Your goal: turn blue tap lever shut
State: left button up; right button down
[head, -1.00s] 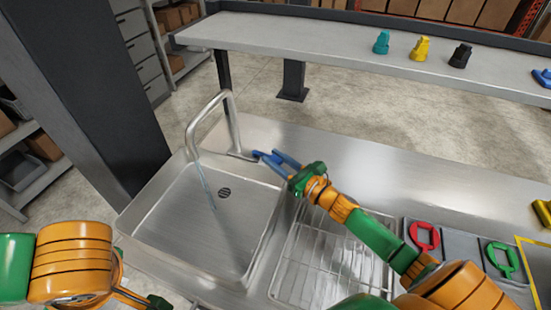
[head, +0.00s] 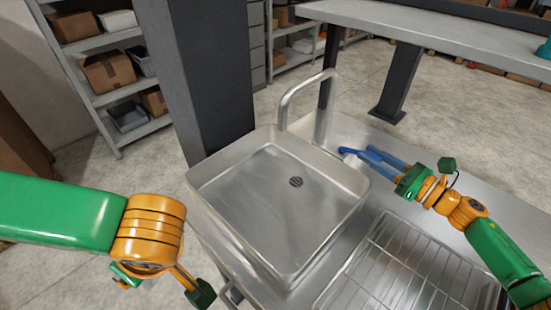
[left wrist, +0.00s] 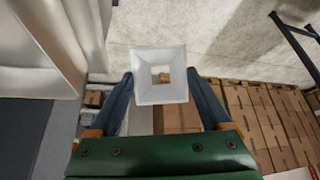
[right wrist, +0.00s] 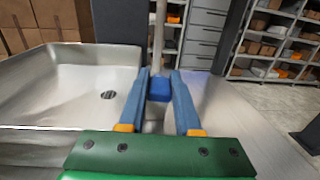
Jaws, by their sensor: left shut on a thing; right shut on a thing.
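The blue tap lever (head: 350,151) is at the base of the silver tap (head: 290,98), behind the right side of the sink. My right gripper (head: 366,154) is shut on the lever, and the right wrist view shows the lever's blue end (right wrist: 160,88) between the fingertips. No water shows below the spout now. My left gripper (left wrist: 160,82) is shut on a white, square, hollow piece (left wrist: 160,60), seen in the left wrist view. In the head view my left arm is at the lower left, and the white piece cannot be seen there.
The steel sink (head: 225,167) is empty, with a round drain. A wire rack (head: 400,265) lies on the counter at its right. A dark pillar (head: 205,75) stands behind the sink's left side. A raised shelf (head: 430,30) runs behind the counter.

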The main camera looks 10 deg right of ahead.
pick_arm(q)
jog(key=f, duration=0.1)
jog(key=f+b, duration=0.2)
jog(key=f, duration=0.1)
jog(key=shift+w+d, duration=0.15)
jog(key=shift+d, duration=0.15)
pick_arm(e)
jog(key=shift+w+d+f+n+g+y, duration=0.2)
jog(key=shift+d+f+n+g+y, duration=0.25)
jog(key=shift+y, duration=0.25)
pick_arm(q)
jog(key=shift+w+f+b, duration=0.1)
jog(key=shift+f+b, duration=0.05)
jog(key=shift+b, duration=0.2)
pick_arm(e)
jog(key=shift+r, duration=0.25)
jog(key=shift+a+r, duration=0.15)
jog(key=shift+r, duration=0.05)
jog(key=c, duration=0.6)
grip_release()
pick_arm(q)
jog(key=shift+f, duration=0.1)
pick_arm(e)
jog(key=shift+s+d+f, duration=0.15)
jog(key=shift+s+d, duration=0.2)
jog(key=shift+s, duration=0.05)
pick_arm(q)
jog(key=shift+f, duration=0.15)
pick_arm(e)
jog(key=v, duration=1.1)
